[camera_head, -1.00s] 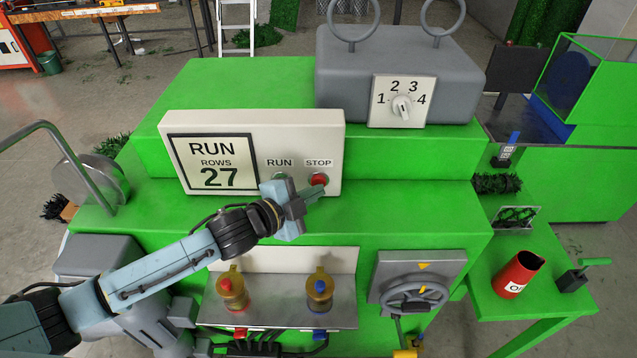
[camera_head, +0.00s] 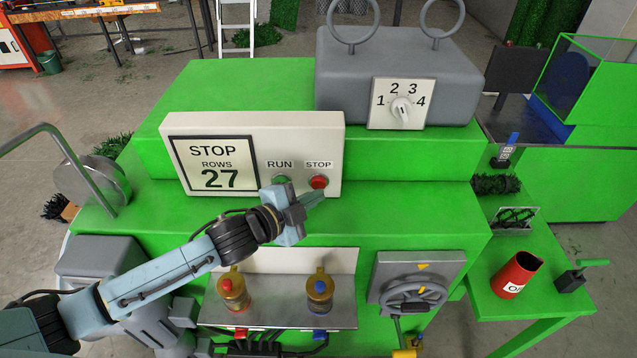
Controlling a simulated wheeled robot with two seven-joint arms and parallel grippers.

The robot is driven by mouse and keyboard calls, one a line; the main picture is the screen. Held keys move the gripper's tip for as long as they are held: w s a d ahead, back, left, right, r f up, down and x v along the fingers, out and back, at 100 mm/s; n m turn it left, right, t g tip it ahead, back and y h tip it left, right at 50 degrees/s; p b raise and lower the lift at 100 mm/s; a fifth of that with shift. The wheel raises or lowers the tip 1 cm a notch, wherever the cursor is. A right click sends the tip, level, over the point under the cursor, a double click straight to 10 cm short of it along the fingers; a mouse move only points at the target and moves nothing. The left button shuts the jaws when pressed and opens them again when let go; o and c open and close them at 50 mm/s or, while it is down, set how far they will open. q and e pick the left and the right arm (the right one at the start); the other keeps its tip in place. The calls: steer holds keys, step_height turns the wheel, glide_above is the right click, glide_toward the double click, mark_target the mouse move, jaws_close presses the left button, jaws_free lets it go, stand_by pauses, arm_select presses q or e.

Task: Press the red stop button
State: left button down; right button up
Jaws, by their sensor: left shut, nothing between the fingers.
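The red stop button (camera_head: 319,181) sits at the right of the white control panel (camera_head: 255,125), under the STOP label. The panel's display (camera_head: 213,166) reads STOP, ROWS 27. My right gripper is not in view.
A grey box with a numbered dial (camera_head: 403,109) stands behind right. Below are two brass fittings with red (camera_head: 226,285) and blue (camera_head: 319,287) tops, and a handwheel (camera_head: 413,295). A red can (camera_head: 518,273) stands on the green side table at right.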

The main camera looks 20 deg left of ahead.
arm_select(q)
steer(key=shift+s, duration=0.3)
steer(key=s, duration=0.1)
steer(key=s+d+p, duration=0.1)
steer(key=s, duration=0.2)
steer(key=shift+s+d+p, duration=0.25)
steer(key=shift+s+p, duration=0.05)
stand_by(0.8)
